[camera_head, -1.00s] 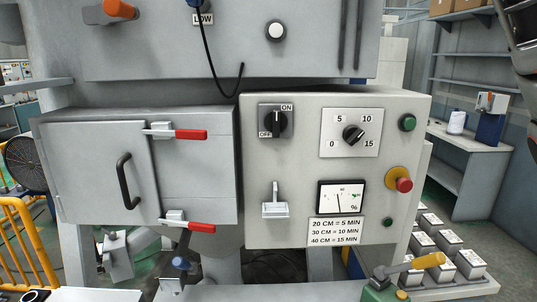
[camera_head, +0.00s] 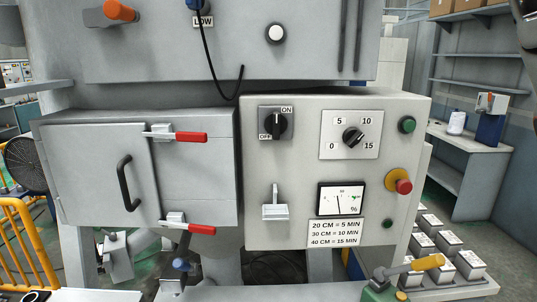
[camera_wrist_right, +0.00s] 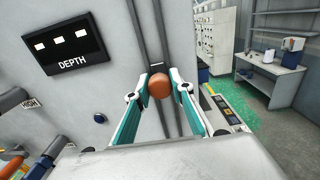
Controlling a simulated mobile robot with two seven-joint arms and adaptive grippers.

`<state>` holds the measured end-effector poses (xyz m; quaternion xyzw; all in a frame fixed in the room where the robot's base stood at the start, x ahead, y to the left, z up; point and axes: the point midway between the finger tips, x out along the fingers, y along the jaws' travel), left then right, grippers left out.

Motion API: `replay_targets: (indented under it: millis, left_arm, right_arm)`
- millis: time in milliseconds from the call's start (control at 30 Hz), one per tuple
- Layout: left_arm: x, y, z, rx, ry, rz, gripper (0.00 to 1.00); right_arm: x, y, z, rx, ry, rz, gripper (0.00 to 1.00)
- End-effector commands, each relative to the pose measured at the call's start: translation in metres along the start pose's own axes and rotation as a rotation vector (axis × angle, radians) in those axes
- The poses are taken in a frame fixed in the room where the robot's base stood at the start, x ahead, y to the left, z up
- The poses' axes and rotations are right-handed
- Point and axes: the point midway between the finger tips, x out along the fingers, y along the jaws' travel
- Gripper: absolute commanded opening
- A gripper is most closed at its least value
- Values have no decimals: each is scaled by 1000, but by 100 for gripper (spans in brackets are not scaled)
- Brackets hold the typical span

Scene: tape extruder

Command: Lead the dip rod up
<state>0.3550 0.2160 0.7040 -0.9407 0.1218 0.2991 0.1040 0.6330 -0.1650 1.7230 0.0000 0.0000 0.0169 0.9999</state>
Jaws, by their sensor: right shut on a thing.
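My right gripper (camera_wrist_right: 160,90) is shut on a round orange-brown knob (camera_wrist_right: 160,86) in the right wrist view. The knob lies in front of dark vertical rails (camera_wrist_right: 148,35) on the grey machine panel; I take it for the dip rod's handle. The rod itself cannot be made out. The lower ends of the rails show in the head view (camera_head: 350,35), with knob and gripper outside that picture. A dark part of my right arm shows at its top right corner. My left gripper is not in view.
A DEPTH display (camera_wrist_right: 65,45) with several white blocks is left of the rails. Below are the control box (camera_head: 290,180) with switch and dial, and a grey door (camera_head: 95,170) with red-handled latches. A shelf bench (camera_head: 465,150) stands at the right.

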Motion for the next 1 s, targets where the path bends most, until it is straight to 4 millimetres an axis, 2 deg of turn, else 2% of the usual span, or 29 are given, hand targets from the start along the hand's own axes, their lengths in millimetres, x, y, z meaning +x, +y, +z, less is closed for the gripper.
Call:
replay_targets:
  millis: [1000]
  left_arm:
    - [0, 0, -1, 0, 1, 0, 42]
  right_arm:
    - [-1, 0, 38, 1, -2, 0, 0]
